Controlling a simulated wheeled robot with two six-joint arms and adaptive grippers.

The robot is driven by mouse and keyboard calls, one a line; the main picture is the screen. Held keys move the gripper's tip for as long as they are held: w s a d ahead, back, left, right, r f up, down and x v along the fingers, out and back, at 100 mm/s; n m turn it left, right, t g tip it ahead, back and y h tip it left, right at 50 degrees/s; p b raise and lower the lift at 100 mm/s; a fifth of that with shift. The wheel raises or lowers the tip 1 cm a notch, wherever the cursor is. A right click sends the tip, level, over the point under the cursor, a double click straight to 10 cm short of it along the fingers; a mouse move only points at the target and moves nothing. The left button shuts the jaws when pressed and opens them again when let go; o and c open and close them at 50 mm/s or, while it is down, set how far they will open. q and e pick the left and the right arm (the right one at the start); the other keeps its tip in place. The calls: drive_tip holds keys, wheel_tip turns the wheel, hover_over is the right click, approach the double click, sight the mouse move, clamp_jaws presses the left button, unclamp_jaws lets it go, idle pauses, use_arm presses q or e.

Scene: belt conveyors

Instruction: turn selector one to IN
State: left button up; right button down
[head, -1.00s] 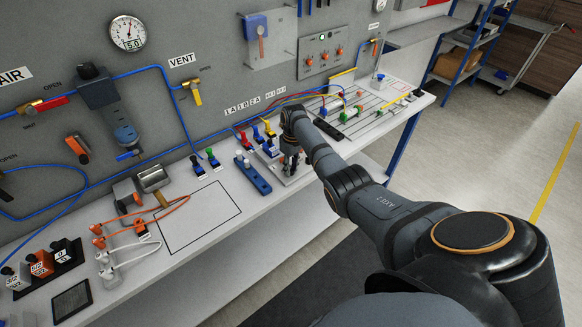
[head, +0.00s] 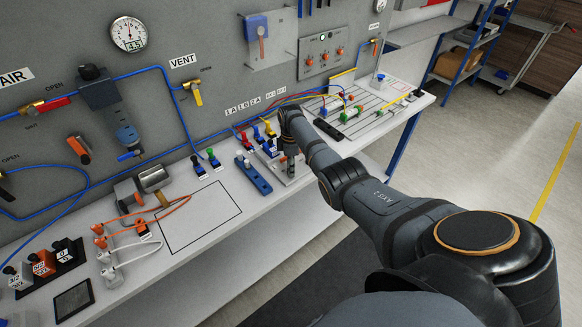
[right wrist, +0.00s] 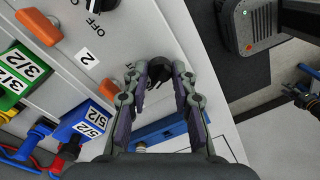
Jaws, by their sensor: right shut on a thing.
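A black selector knob (right wrist: 158,72) sits between my right gripper's fingertips in the right wrist view. My right gripper (right wrist: 164,73) is shut on it, with one finger on each side. In the head view the right gripper (head: 289,168) points down over a small light grey plate (head: 304,174) on the bench. There the fingers and arm hide the knob. I cannot read any IN mark or number by the knob, nor tell which way it points. My left gripper does not show.
A blue block (head: 253,174) lies left of the gripper. Colored plugs with hoses (head: 257,134) stand close behind it. In the right wrist view, a 5/2 label (right wrist: 92,122) and another black knob (right wrist: 104,4) marked OFF are near. A gauge (head: 128,35) reads about 4.5.

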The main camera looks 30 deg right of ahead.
drive_tip(key=shift+n, duration=0.6)
drive_tip(key=c, duration=1.1)
unclamp_jaws()
drive_tip(key=shift+r, duration=0.1)
drive_tip(key=r, duration=1.1)
drive_tip(key=shift+w+d+r, duration=0.15)
drive_tip(key=shift+w+r, duration=0.25)
